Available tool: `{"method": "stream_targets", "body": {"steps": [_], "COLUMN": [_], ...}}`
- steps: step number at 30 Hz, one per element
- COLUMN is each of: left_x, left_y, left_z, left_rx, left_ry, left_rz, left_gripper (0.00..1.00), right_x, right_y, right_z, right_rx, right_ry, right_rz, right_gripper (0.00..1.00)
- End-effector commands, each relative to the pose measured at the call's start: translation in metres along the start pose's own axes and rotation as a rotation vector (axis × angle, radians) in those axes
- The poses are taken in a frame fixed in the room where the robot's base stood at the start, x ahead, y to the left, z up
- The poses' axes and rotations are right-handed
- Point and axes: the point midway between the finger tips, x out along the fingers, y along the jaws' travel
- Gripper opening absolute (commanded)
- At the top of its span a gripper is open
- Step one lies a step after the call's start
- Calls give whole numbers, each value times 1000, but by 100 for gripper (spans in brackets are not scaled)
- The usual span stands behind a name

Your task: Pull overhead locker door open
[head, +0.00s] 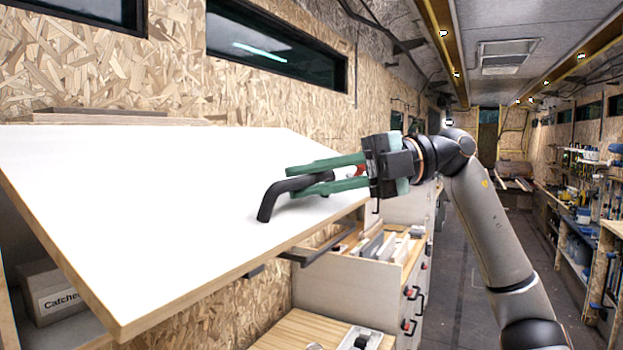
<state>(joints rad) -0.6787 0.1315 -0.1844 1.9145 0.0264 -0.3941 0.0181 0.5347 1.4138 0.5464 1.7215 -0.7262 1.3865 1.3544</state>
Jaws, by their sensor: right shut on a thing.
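The locker door (150,215) is a large white panel with a light wood edge. It stands tilted, swung away from the cabinet, with an open gap below its left edge. A black bar handle (266,203) is fixed to its face near the right end. My right gripper (308,177) has green fingers and reaches in from the right. Its fingers are shut on the handle, one above and one below, hiding part of it. My left gripper is not in view.
A box (50,292) with printed lettering sits inside the locker at the lower left. Below the door are a wooden worktop (300,330) and drawers with black handles. A clear aisle (460,270) runs back at the right, beside shelves of tools.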

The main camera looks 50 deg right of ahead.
Motion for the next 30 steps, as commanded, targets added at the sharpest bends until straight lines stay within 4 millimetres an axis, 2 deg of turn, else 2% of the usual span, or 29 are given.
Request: {"method": "stream_targets", "body": {"steps": [1, 9, 19, 23, 30], "left_x": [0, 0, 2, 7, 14], "left_y": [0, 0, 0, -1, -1], "left_z": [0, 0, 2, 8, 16], "left_rx": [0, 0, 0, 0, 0], "left_ry": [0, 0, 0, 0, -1], "left_rz": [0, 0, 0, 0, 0], "left_gripper": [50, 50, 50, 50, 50], "right_x": [0, 0, -4, -22, -73], "right_y": [-1, -1, -1, -2, -1], "right_z": [1, 0, 1, 1, 1], "right_rx": [1, 0, 0, 0, 0], "right_ry": [-1, 0, -1, -2, -4], "right_rz": [-1, -1, 0, 4, 4], "right_gripper": [20, 47, 47, 47, 47]}}
